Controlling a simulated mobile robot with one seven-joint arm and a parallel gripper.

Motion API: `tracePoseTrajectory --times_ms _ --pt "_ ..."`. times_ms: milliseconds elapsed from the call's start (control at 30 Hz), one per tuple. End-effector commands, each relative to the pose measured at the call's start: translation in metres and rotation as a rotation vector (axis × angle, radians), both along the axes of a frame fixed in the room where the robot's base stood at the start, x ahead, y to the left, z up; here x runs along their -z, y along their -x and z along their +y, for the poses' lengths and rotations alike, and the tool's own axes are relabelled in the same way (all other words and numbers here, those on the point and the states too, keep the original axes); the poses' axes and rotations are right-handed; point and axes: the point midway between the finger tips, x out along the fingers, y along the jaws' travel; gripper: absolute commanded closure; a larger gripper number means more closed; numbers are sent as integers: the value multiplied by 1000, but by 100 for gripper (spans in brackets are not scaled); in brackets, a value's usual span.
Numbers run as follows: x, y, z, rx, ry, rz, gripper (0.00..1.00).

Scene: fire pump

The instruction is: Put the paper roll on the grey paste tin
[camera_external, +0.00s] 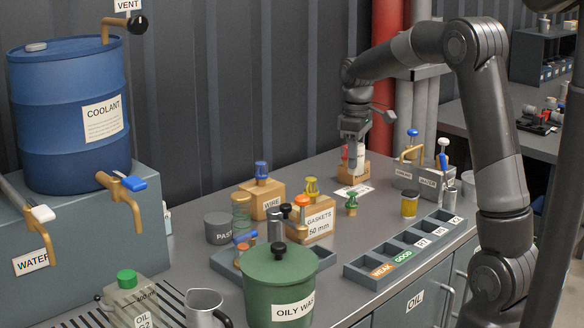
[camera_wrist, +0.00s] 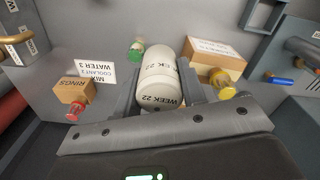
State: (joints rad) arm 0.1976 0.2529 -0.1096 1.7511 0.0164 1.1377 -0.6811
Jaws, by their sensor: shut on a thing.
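The paper roll is white and marked "WEEK 22". It sits between the fingers of my gripper in the wrist view (camera_wrist: 158,78) and shows small in the external view (camera_external: 356,160). My gripper (camera_external: 354,146) is shut on it and holds it above the bench; the wrist view shows a finger on each side (camera_wrist: 160,88). The grey paste tin (camera_external: 218,229), a low round tin marked "PAST…", stands on the bench left of the wire box, far to the left of my gripper. I cannot make out the tin in the wrist view.
The wire box (camera_external: 262,201), the gaskets box (camera_external: 308,232) and a tray of small parts (camera_external: 322,257) stand near the tin. A green oily waste bin (camera_external: 280,292) is in front. A compartment rack (camera_external: 405,248) lies along the front edge. A rings box (camera_wrist: 73,91) is near my gripper.

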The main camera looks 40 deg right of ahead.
Motion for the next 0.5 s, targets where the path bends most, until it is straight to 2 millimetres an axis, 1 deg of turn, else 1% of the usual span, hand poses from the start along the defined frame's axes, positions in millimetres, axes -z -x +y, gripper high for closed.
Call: tracePoseTrajectory --times_ms 33,67,100,167,200,267,300,400,500 --pt "-3 -23 19 -21 1 -1 86" --pt "-5 -35 29 -27 0 -1 86" --pt "-8 -51 44 -36 0 -2 86" --pt "-12 -72 66 -49 -1 -1 86" --pt "-14 -84 81 -58 -2 -1 86" --pt "-17 -101 104 -69 -3 -2 86" --pt "-19 -110 118 -76 -5 -1 86" --pt "-22 -128 148 -89 -8 -2 86" --pt "-24 -138 168 -96 -11 -1 86"
